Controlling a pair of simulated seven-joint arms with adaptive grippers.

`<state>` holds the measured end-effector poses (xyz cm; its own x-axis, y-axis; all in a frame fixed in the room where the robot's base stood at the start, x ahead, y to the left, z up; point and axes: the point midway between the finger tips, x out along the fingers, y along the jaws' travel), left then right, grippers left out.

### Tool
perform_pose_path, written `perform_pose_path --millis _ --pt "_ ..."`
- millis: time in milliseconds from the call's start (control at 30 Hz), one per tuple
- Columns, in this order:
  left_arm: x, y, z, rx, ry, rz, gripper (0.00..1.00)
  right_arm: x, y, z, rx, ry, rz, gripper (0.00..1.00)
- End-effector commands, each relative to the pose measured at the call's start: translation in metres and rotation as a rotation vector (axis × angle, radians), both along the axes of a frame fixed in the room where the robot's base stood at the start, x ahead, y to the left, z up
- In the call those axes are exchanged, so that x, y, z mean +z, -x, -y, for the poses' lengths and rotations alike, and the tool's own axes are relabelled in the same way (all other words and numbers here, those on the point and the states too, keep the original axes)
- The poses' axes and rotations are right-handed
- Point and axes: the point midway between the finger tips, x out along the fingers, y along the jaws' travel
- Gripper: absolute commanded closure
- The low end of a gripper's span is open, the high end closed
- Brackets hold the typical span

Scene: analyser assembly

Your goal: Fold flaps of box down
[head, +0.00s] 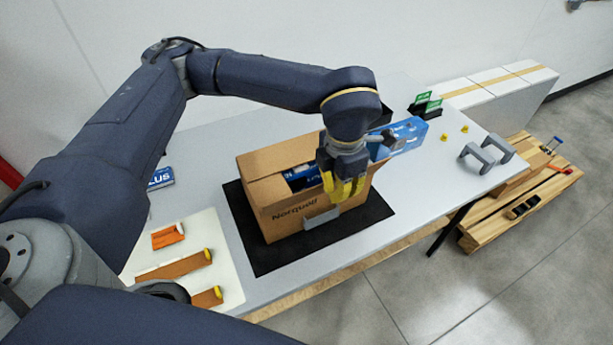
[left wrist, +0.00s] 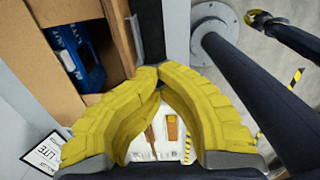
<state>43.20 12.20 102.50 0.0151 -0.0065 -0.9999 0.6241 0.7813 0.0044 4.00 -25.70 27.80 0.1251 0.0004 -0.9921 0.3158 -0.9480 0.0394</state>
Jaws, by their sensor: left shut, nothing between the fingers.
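The open cardboard box (head: 290,217) stands on a black mat (head: 252,256) on the table. A flap (head: 268,190) shows at its left end, and brown cardboard (head: 278,157) edges its far side. Blue packages lie inside; one shows in the left wrist view (left wrist: 75,52). My left gripper (head: 343,198) is shut and empty, over the box's near right part, and hides some of the rim there. In the left wrist view its yellow fingers (left wrist: 156,72) meet at the tips, beside the cardboard. A yellow-tipped gripper (left wrist: 252,18), apparently my right, shows far off there; its jaws are unclear.
A blue carton (head: 405,135) is right of the box. Grey handle-shaped parts (head: 487,153) and green-labelled items (head: 425,104) sit further right. A white tray (head: 215,240) with orange and brown pieces lies at the left front. The table's front edge runs close to the mat.

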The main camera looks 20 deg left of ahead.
Motion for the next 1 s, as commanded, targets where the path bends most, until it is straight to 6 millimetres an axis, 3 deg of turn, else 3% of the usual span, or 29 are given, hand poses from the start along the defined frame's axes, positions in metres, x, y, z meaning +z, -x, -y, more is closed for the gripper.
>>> perform_pose_path --millis 33,567,1000 --pt "-0.010 0.002 -0.002 0.003 -0.009 -0.015 1.00 0.000 0.000 0.000 0.000 0.000 0.000 1.00" --pt "-0.010 0.000 -0.004 0.004 -0.010 -0.014 1.00 0.000 -0.001 0.000 0.000 0.000 0.001 1.00" --pt "0.005 -0.022 -0.033 0.007 -0.011 -0.014 1.00 0.000 -0.001 0.000 0.000 -0.001 0.002 1.00"
